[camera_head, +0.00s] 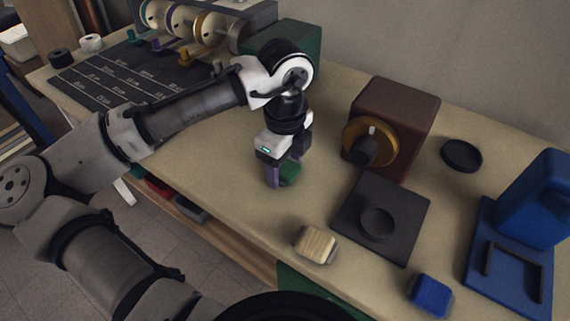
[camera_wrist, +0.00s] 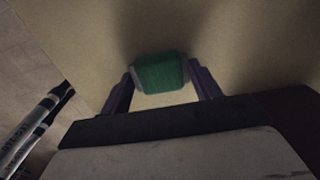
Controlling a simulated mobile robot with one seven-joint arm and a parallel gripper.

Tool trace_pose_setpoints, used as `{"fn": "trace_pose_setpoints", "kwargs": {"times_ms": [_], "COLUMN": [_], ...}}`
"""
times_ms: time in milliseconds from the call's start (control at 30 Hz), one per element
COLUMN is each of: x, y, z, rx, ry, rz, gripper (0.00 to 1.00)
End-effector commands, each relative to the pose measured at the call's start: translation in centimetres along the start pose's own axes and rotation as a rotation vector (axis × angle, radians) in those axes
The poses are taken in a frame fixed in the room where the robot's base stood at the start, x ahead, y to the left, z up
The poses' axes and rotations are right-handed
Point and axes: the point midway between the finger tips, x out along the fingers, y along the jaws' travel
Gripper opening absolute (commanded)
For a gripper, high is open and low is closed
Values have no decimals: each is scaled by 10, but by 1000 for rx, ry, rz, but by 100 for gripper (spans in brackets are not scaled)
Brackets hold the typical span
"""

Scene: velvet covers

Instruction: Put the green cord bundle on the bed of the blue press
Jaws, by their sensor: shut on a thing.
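The green cord bundle (camera_head: 290,173) is at the middle of the bench, between the fingers of my gripper (camera_head: 283,176). In the wrist view the green cord bundle (camera_wrist: 160,73) sits between the two purple fingers of my gripper (camera_wrist: 163,85), which are shut on its sides. I cannot tell whether the bundle touches the bench top. The blue press (camera_head: 537,200) stands at the far right of the bench. Its flat bed (camera_head: 509,291) faces the front, with a raised dark U-shaped frame on it, and the bed looks empty.
A dark square plate with a round knob (camera_head: 382,220) and a brown box with a yellow dial (camera_head: 391,117) stand between gripper and press. A tan bundle (camera_head: 316,243) and a blue bundle (camera_head: 430,295) lie near the front edge. A black dish (camera_head: 461,155) lies behind.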

Motion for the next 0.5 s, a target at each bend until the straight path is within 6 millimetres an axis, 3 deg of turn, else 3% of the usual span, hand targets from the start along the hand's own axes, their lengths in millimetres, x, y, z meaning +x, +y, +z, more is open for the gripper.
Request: {"fn": "trace_pose_setpoints", "kwargs": {"times_ms": [267, 500], "x": [-40, -106], "y": [-1, -1], "z": [0, 0], "rx": [0, 2], "ry": [0, 0], "rz": [-3, -3], "gripper": [38, 38]}}
